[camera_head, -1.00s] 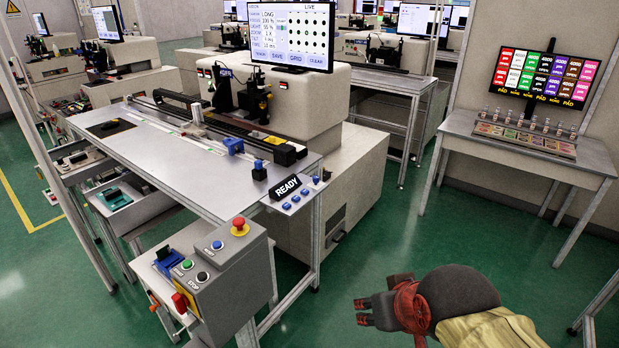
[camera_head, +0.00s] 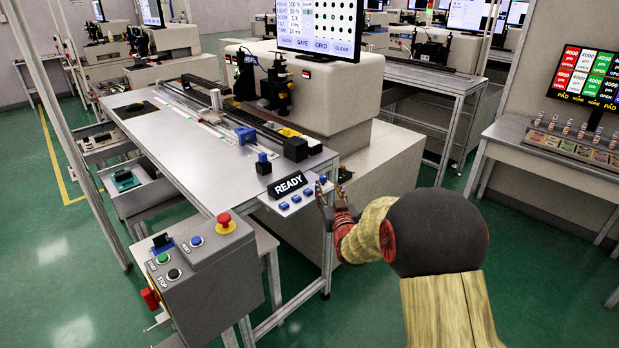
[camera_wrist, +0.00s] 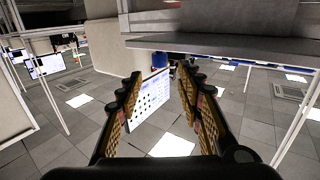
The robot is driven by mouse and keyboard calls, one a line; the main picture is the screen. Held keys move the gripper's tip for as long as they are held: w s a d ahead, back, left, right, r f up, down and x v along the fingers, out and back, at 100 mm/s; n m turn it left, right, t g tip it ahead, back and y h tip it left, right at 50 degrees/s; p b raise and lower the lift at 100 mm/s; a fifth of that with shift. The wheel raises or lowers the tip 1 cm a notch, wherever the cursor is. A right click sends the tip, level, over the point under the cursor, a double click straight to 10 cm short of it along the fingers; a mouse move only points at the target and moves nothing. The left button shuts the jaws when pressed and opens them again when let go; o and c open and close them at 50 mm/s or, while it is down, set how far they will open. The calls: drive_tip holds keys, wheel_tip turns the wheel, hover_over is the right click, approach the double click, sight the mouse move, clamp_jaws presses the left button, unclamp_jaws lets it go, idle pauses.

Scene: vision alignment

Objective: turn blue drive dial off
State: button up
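Several blue knobs (camera_head: 296,199) sit in a row on the small shelf in front of the READY sign (camera_head: 289,185) at the table's right corner. Another blue knob (camera_head: 196,241) is on the grey control box (camera_head: 208,270). I cannot read which is the drive dial, nor its setting. My gripper (camera_head: 327,196) is beside the right end of the shelf, seemingly close to the end knob (camera_head: 323,179); contact cannot be told. In the wrist view my gripper (camera_wrist: 162,88) has its fingers apart with nothing held. A small blue patch (camera_wrist: 160,60) shows beyond them, near a grey edge.
The control box also has a red mushroom button (camera_head: 224,221), a green button (camera_head: 162,258) and a black button (camera_head: 174,274). The grey worktable (camera_head: 190,150) carries a rail and blue fixture (camera_head: 245,135). Green floor (camera_head: 340,315) lies open in front.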

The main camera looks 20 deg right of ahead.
sight(324, 179)
drive_tip(key=b+x, duration=0.2)
drive_tip(key=x, duration=0.6)
drive_tip(key=shift+w, duration=0.1)
drive_tip(key=shift+c, duration=1.1)
drive_tip(key=c, duration=0.7)
clamp_jaws()
